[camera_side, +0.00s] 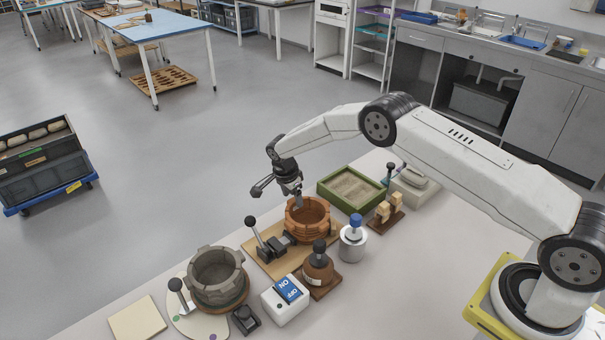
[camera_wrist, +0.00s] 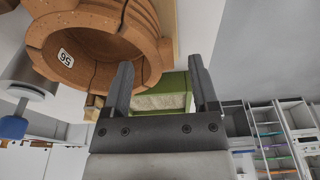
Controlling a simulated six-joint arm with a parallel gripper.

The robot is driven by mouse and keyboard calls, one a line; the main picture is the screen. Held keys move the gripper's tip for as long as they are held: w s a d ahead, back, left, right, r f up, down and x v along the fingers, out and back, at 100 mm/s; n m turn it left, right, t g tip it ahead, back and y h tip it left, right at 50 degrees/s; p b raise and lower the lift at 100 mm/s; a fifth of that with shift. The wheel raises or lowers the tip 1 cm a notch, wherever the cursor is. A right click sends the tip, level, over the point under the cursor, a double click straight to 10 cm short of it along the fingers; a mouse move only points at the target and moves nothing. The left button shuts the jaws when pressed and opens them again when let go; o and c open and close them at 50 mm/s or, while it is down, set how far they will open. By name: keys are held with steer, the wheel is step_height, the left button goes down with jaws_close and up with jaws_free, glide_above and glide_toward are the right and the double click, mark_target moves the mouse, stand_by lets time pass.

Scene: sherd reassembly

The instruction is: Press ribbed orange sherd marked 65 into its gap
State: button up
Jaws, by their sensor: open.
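The ribbed orange pot (camera_side: 308,222) stands on a wooden board, its mouth open and its rim notched. In the wrist view the pot (camera_wrist: 100,18) fills the upper left, with thin seams between its pieces. A white label, upside down and reading like 65, is on the inside of its wall, on the orange sherd (camera_wrist: 50,45). That sherd sits within the wall; I cannot tell how flush. My gripper (camera_side: 298,203) is at the pot's far left rim. In the wrist view its two fingers (camera_wrist: 163,82) are apart with nothing between them.
A black clamp (camera_side: 272,245) stands left of the pot, and a white-and-blue container (camera_side: 352,243) stands to its right. A green sand tray (camera_side: 350,190) lies behind.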

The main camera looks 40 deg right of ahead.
step_height(320, 180, up, 6)
steer(key=a, duration=0.1)
steer(key=shift+r, duration=0.25)
steer(key=shift+a, duration=0.1)
stand_by(0.4)
steer(key=shift+s+r+n, duration=0.2)
steer(key=shift+r+n, duration=0.1)
steer(key=shift+r, duration=0.1)
steer(key=s+r+n+t+y, duration=0.1)
steer(key=s+r+n, duration=0.8)
steer(key=s, duration=0.4)
steer(key=s+r+n+t+y, duration=0.1)
steer(key=s+n, duration=0.7)
steer(key=s, duration=1)
steer(key=shift+r+n+t, duration=0.3)
steer(key=shift+r+t, duration=0.1)
steer(key=shift+r, duration=0.35)
